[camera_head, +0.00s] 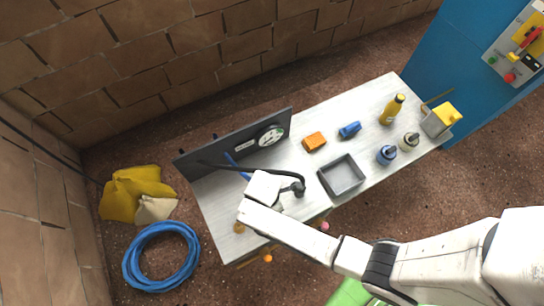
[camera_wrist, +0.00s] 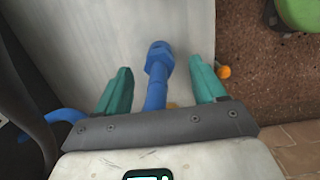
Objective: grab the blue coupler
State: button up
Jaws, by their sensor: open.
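The blue coupler (camera_wrist: 157,72) shows in the wrist view, a blue shaft with a wider hexagonal end over the pale tabletop. It lies between the two green fingers of my gripper (camera_wrist: 160,66), with a visible gap on each side. My gripper is open. The lower end of the coupler is hidden behind the gripper's grey front plate. In the head view my white wrist (camera_head: 265,187) is over the left part of the table and covers that spot, so I cannot make out the coupler or the fingers there.
The table (camera_head: 295,118) carries a dark gauge panel (camera_head: 240,143), a grey tray (camera_head: 342,175), an orange block (camera_head: 314,141), a blue cylinder (camera_head: 349,130) and several bottles. A black hose (camera_head: 240,168) runs beside my wrist. A blue hose coil (camera_head: 161,256) lies on the floor.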

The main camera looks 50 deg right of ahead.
jog(key=shift+d+f, duration=0.15)
jog(key=shift+f, duration=1.55)
jog(key=shift+c, duration=0.4)
jog(key=c, duration=1)
